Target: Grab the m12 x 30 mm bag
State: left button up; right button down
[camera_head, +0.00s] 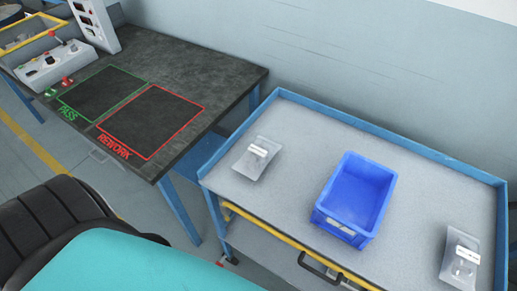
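Two clear plastic bags with white labels lie flat on the grey top of a blue cart (300,133). The left bag (253,163) lies near the cart's left end. The right bag (459,262) lies near its right end and shows some small grey parts inside. The label print is too small to read, so I cannot tell which is the m12 x 30 mm bag. A blue bin (357,196) stands between the bags and looks empty. Neither of my grippers is in view.
A dark workbench (205,75) stands at the left, with a green PASS square (103,93) and a red REWORK square (152,121), both empty. A control box (55,63) sits at its far end. The cart has a raised blue rim.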

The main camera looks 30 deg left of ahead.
aim_at(461, 261)
jog(key=z, duration=0.35)
jog(key=i+l+z, duration=0.1)
jog(key=z, duration=0.2)
jog(key=i+z, duration=0.1)
jog(key=z, duration=0.25)
